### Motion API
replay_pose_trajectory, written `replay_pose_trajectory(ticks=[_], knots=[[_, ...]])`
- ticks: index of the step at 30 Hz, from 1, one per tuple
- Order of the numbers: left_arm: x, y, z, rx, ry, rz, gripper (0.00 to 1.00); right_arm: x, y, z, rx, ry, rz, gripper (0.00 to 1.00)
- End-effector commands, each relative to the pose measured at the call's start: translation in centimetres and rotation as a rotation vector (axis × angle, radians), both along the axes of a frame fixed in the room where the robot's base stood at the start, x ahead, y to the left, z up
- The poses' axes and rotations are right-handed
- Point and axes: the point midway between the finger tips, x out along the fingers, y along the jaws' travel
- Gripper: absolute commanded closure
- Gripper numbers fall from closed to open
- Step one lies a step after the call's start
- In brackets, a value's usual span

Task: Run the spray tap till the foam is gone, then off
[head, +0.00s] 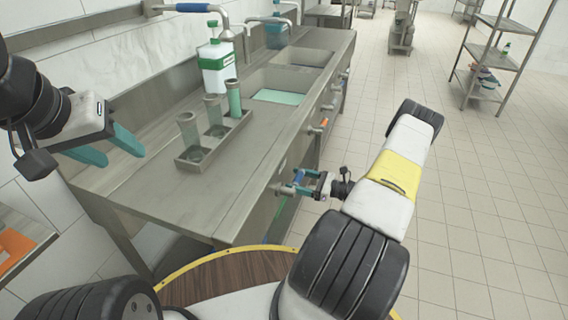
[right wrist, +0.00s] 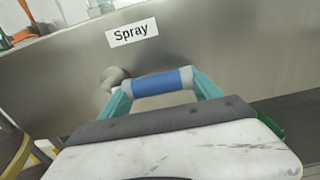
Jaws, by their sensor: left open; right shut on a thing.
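My right gripper (head: 298,186) is at the sink unit's front face, shut on the tap lever with a blue grip (right wrist: 162,81). In the right wrist view, the lever lies across between the teal fingers, below a "Spray" label (right wrist: 134,32). The spray tap's head (head: 226,33) hangs from a pipe with a blue sleeve (head: 192,7) at the back wall. I cannot make out water from it. The near basin (head: 258,82) shows a flat pale-green surface (head: 279,97); I cannot tell whether foam lies there.
A white bottle with a green label (head: 216,73) stands by the basin. A metal tray (head: 191,164) with several grey-green cups is on the counter. More knobs, one orange (head: 323,123), stick out along the front. Floor to the right is open up to a shelf rack (head: 493,55).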

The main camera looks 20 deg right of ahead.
Motion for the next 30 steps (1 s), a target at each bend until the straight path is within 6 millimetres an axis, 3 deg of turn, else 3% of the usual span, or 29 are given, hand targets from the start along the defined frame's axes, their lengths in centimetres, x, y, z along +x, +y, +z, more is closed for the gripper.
replay_pose_trajectory(ticks=[11,30], knots=[[0.0,0.0,0.0,0.000,0.000,0.000,0.49,-0.2,0.1,-1.5,0.114,0.152,-0.002,1.00],[0.0,0.0,0.0,0.000,0.000,0.000,0.49,-2.1,1.6,-5.2,0.478,0.632,-0.001,1.00]])
